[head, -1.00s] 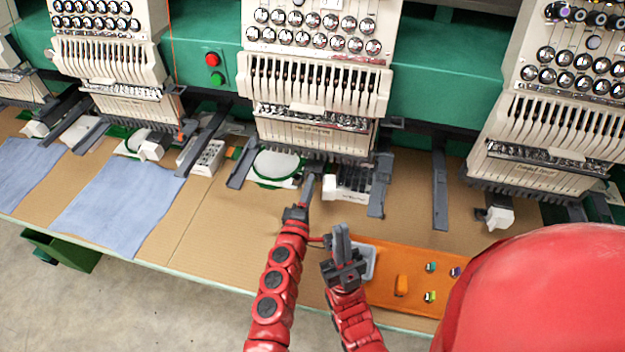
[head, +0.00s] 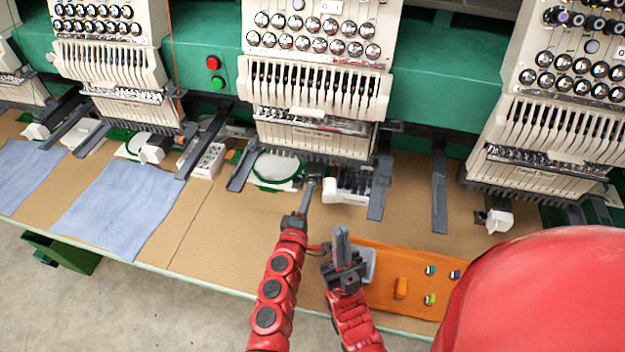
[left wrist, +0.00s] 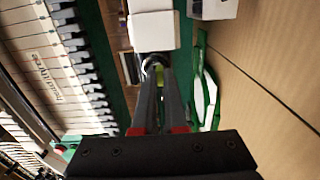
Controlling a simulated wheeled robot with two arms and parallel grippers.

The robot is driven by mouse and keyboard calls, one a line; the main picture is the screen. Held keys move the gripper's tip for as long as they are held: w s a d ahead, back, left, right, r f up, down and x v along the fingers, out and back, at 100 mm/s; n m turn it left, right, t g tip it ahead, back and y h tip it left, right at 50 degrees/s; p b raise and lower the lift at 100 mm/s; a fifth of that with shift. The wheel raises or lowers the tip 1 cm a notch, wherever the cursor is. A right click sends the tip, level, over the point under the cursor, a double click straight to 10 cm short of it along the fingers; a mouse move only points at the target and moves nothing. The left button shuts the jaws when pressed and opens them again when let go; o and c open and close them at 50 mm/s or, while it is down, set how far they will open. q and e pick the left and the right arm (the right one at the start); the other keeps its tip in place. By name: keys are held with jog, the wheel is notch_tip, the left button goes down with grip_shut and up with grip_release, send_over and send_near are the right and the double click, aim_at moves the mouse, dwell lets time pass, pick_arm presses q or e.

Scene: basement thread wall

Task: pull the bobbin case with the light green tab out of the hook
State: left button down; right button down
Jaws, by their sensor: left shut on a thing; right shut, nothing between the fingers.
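My left gripper (head: 311,182) is at the sewing arm under the middle machine head. The left wrist view shows its fingertips (left wrist: 158,72) shut on the light green tab (left wrist: 160,75) of the bobbin case, right at a round metal rim that looks like the hook (left wrist: 149,64). The fingers hide most of the case, and I cannot tell how deep it sits in the hook. My right gripper (head: 340,232) is shut and empty, raised over the left end of the orange mat.
A grey tray (head: 369,265) is behind my right gripper. A green hoop (head: 277,187) lies left of the hook, a white housing (head: 345,192) right of it.

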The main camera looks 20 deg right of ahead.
pick_arm(q)
jog(key=shift+v, duration=0.85)
jog(key=shift+s+a+r+p, duration=0.35)
jog(key=shift+s+a+p, duration=0.1)
jog(key=shift+s, duration=0.1)
jog(key=shift+s+a+r+p, duration=0.3)
jog(key=shift+s+r+p, duration=0.15)
jog(key=shift+s, duration=0.15)
jog(key=shift+s+a+r+p, duration=0.3)
jog(key=shift+s+a+p, duration=0.15)
jog(key=shift+s, duration=0.1)
